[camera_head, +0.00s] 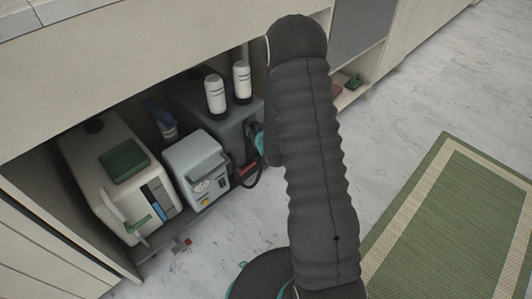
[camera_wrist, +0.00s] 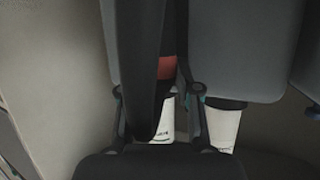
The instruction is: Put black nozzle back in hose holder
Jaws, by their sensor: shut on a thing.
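My gripper (camera_wrist: 158,92) shows in the wrist view, shut on a long dark piece, which I take to be the black nozzle (camera_wrist: 148,70). The piece runs from the top edge down between the finger links. An orange-red band (camera_wrist: 167,68) shows right beside it. In the head view my arm hides most of the gripper; a teal part of it (camera_head: 259,140) shows at the cart opening. A black hose loop (camera_head: 256,180) and a red piece (camera_head: 247,169) show just below. I cannot clearly make out the hose holder.
A green mat (camera_head: 425,225) lies on the open floor at right.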

